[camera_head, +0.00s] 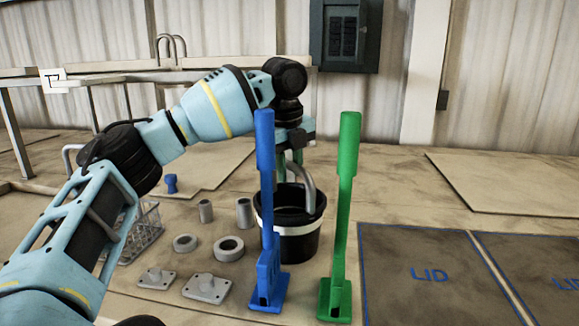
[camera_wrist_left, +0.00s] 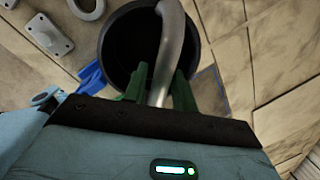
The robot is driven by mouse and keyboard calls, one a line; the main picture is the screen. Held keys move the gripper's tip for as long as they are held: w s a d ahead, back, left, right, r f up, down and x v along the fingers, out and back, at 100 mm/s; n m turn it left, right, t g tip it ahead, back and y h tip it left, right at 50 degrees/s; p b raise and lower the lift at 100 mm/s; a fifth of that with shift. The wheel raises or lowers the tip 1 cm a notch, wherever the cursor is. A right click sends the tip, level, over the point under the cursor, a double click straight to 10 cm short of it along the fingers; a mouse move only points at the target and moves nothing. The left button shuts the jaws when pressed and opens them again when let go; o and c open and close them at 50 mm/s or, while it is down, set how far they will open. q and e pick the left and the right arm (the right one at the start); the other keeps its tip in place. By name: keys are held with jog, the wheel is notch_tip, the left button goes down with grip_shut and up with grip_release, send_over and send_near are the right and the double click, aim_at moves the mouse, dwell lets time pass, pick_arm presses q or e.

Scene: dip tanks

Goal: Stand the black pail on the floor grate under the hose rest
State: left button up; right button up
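The black pail (camera_head: 296,247) has a white band and a thick grey handle. It stands upright on the tan surface in the head view, partly hidden behind a blue upright piece. In the left wrist view, the pail (camera_wrist_left: 121,50) shows from above, dark and empty-looking inside. My left gripper (camera_head: 289,164) is over the pail, pointing down. Its green fingers (camera_wrist_left: 161,80) lie on both sides of the pail's handle and look shut on it. My right gripper is not in view. I cannot make out the floor grate or the hose rest.
A blue upright (camera_head: 266,210) and a green upright (camera_head: 343,215) on flat feet stand in front of the pail. Grey rings (camera_head: 229,249), cylinders, mounting plates (camera_head: 206,288) and a wire rack (camera_head: 145,235) lie left. Blue-edged LID panels (camera_head: 428,295) lie right.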

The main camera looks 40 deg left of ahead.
pick_arm(q)
jog(key=shift+o, duration=1)
jog(key=shift+r, duration=0.1)
notch_tip(320, 180, up, 12)
jog(key=s, duration=0.2)
jog(key=shift+d, duration=0.35)
